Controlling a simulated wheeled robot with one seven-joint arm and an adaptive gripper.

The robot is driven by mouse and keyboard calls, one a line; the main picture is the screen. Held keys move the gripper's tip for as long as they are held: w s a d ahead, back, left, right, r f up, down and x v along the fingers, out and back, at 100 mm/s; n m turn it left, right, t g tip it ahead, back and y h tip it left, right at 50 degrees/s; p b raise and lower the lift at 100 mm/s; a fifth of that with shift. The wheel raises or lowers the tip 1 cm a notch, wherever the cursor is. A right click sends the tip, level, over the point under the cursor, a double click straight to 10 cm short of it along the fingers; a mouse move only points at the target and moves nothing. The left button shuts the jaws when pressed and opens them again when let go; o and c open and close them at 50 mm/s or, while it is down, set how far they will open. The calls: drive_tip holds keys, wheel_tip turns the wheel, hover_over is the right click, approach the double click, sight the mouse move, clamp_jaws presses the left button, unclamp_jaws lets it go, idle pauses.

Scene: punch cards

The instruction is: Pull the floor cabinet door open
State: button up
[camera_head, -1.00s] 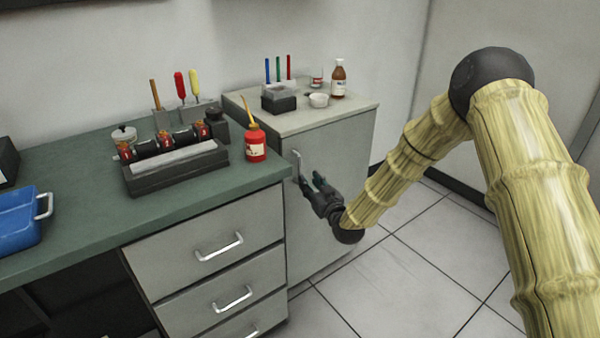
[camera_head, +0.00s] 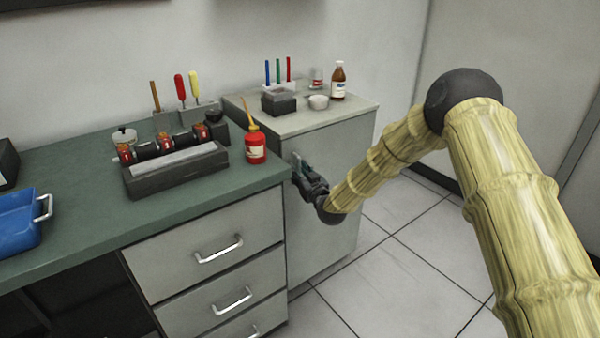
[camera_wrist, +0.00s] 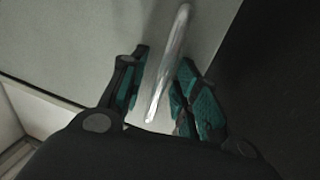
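The floor cabinet (camera_head: 335,220) is light grey and stands right of the green bench; its door looks closed. Its metal bar handle (camera_wrist: 170,60) runs upright along the door in the wrist view. In the head view the handle is mostly hidden by my gripper, with its top (camera_head: 296,158) showing. My gripper (camera_head: 302,172) is at the handle, near the door's left edge. In the wrist view my gripper (camera_wrist: 160,90) is open, with one teal-padded finger on each side of the handle. The right finger is close to the bar; I cannot tell whether it touches.
The green bench (camera_head: 60,235) with drawers and drawer handles (camera_head: 219,250) stands left of the cabinet. A red oil bottle (camera_head: 255,145) is near its edge. A brown bottle (camera_head: 338,82) and small containers stand on the cabinet top. Tiled floor (camera_head: 400,270) in front is clear.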

clamp_jaws()
drive_tip(key=shift+d, duration=0.1)
